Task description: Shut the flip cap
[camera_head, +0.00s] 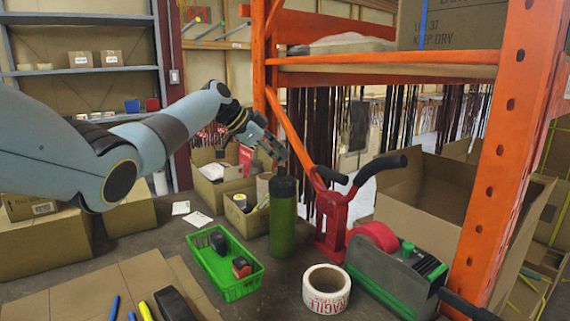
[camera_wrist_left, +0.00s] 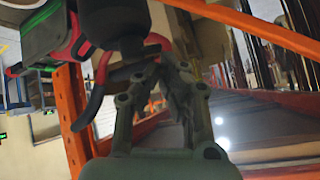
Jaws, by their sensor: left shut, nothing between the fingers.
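A green bottle (camera_head: 283,228) stands upright on the table, with a dark cap (camera_head: 283,187) on top. A small dark part rises above the cap in the head view; I cannot tell how far the flip lid stands open. My left gripper (camera_head: 281,157) is just above the cap, its fingers shut and empty. In the left wrist view the shut fingers (camera_wrist_left: 178,75) are close beside a dark rounded shape (camera_wrist_left: 112,22), apparently the bottle top. Whether they touch it is unclear. My right gripper does not show.
A green crate (camera_head: 238,288) with small items is left of the bottle. A red tool with black handles (camera_head: 333,225) stands close right. A tape roll (camera_head: 326,290) and a tape dispenser (camera_head: 395,285) are in front right. An orange rack post (camera_head: 500,150) rises at right.

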